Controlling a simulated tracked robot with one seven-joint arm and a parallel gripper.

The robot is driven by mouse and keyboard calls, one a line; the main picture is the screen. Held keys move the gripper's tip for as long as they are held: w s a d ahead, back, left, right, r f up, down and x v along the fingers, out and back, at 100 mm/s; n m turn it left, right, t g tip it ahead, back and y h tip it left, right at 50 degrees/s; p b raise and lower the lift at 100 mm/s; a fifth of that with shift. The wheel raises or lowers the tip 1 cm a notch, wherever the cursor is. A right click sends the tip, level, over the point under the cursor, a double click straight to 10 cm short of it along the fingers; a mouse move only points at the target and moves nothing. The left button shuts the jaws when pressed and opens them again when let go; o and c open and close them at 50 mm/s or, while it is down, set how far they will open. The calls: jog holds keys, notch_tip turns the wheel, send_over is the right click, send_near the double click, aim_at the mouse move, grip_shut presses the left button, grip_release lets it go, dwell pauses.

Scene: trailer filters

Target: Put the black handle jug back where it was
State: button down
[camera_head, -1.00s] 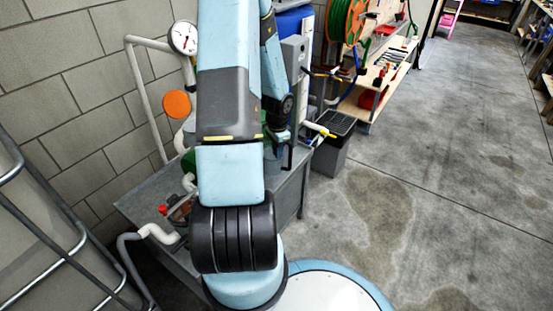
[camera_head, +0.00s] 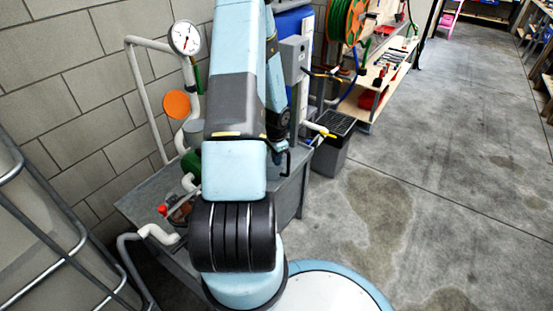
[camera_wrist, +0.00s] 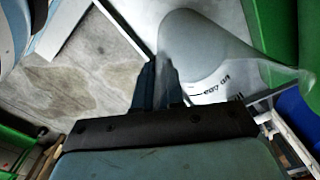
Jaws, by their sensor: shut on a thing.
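My gripper (camera_wrist: 157,85) shows in the wrist view with its dark fingers close together. It is shut on the black handle jug (camera_wrist: 205,48), whose pale grey, see-through body flares out just right of the fingertips. The grip itself is dark, and I cannot make out the handle apart from the fingers. In the head view my arm hides the gripper and most of what it holds.
A grey metal bench (camera_head: 291,196) stands by the block wall, with white pipes and a pressure gauge (camera_head: 184,38). A dark bin (camera_head: 333,146) stands on the floor beside it. A shelf rack (camera_head: 382,84) is behind. The concrete floor (camera_head: 455,150) at right is clear.

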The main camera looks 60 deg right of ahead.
jog(key=c, duration=1.2)
grip_release()
jog(key=shift+c, duration=0.2)
notch_tip(320, 180, up, 12)
jog(key=shift+a+r, duration=0.1)
